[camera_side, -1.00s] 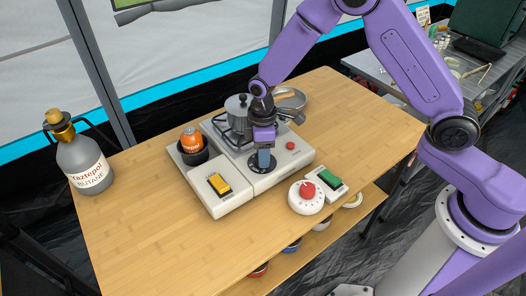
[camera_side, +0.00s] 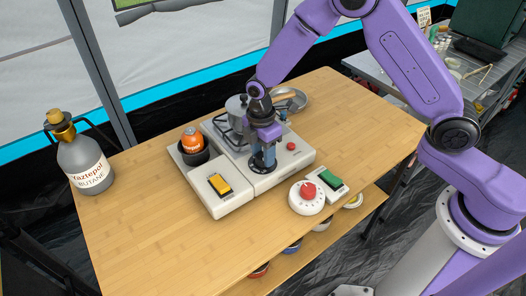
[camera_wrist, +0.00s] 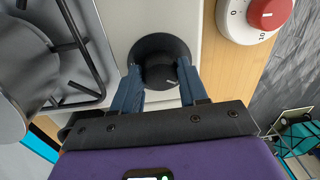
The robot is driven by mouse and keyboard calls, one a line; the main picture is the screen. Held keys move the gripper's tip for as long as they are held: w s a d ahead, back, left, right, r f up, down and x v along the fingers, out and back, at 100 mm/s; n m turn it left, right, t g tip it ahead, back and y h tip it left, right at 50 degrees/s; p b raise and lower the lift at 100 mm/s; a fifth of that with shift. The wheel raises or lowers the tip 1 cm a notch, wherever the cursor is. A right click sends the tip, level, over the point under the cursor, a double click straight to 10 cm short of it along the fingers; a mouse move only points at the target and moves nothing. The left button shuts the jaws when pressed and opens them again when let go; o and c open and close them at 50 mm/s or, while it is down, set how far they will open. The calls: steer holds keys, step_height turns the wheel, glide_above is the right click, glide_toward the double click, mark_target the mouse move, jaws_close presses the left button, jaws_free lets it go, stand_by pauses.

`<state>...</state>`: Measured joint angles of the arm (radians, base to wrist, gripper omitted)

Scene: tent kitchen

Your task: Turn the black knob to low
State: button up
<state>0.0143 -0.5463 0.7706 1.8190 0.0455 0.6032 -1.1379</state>
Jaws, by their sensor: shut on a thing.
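The black knob (camera_wrist: 160,72) sits in a dark round dial on the front of the white stove (camera_side: 283,171). A light pointer line shows on the knob's face. My gripper (camera_wrist: 159,78) reaches over the stove from above, with its two blue fingers on either side of the knob, shut on it. In the side view my gripper (camera_side: 263,160) stands upright over the dial and hides most of the knob. I cannot read any low mark around the dial.
A metal pot (camera_side: 236,108) stands on the burner, left of my gripper. A red button (camera_side: 291,146) is right of it. The table's left front is clear.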

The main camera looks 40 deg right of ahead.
mark_target(261, 153)
stand_by(0.3)
steer(key=o, duration=1.1)
steer(key=shift+c, duration=0.2)
step_height(261, 153, up, 17)
steer(key=w, duration=0.1)
steer(key=shift+r, duration=0.2)
steer(key=s+d+m, duration=0.2)
steer(key=s+d, duration=0.2)
steer(key=s, duration=0.6)
steer(key=s+d+m, duration=0.2)
steer(key=s+d, duration=0.3)
steer(key=s, duration=0.5)
steer(key=s+d+m, duration=0.2)
steer(key=s+d, duration=0.3)
steer(key=s, duration=0.5)
steer(key=shift+t, duration=0.4)
